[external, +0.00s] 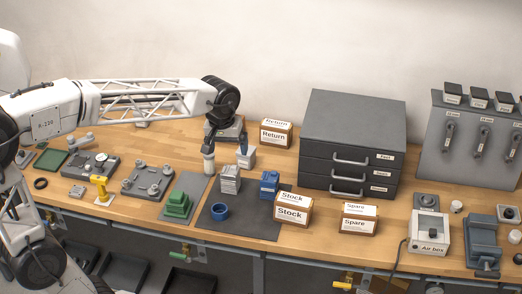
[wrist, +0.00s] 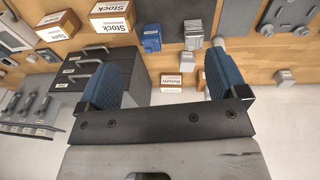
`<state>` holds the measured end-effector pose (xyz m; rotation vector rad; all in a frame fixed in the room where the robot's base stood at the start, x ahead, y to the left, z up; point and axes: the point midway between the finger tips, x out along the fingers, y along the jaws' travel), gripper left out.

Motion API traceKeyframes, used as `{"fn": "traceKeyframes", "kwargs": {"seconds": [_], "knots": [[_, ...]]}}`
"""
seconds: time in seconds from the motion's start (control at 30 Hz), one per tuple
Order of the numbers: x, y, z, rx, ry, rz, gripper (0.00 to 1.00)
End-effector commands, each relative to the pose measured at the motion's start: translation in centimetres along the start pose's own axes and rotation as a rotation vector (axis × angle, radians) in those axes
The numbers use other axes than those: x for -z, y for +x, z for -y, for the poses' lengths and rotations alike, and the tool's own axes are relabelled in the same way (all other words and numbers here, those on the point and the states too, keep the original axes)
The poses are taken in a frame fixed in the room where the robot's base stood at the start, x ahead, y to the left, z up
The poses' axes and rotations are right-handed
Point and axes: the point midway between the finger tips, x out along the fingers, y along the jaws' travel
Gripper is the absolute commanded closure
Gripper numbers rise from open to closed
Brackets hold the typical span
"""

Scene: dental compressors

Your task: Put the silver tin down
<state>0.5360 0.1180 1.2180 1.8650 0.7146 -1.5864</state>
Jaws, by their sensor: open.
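The silver tin (external: 230,179) looks like a small ribbed, blocky grey-silver piece. It stands on the dark grey mat (external: 250,224), between a green block and a blue box. It also shows near the top of the wrist view (wrist: 194,35), beyond the fingertips. My gripper (external: 226,150) is open, with its blue-padded fingers wide apart. It is above and behind the tin in the external view and apart from it. In the wrist view nothing is held between the fingers (wrist: 163,80). The tin is not visibly hidden.
A blue box (external: 269,184) and blue ring (external: 220,211) stand on the mat. A white cylinder (external: 209,163) stands close to one finger. Stock boxes (external: 293,208), a Return box (external: 276,134) and the grey drawer cabinet (external: 352,130) are to the right.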

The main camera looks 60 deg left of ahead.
Motion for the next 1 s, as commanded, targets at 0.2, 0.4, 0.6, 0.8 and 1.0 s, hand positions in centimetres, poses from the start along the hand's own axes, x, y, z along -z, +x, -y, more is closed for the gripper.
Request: {"fn": "traceKeyframes", "kwargs": {"seconds": [0.2, 0.4, 0.6, 0.8, 1.0], "knots": [[-7.2, 0.1, 1.3, -0.02, 0.213, -0.014, 0.09], [-13.2, 0.8, 3.0, -0.037, 0.41, -0.027, 0.09], [-18.9, 2.1, 5.2, -0.053, 0.604, -0.043, 0.09], [-22.9, 3.4, 7.2, -0.065, 0.755, -0.057, 0.09], [-24.6, 4.2, 8.2, -0.07, 0.826, -0.063, 0.09]]}}
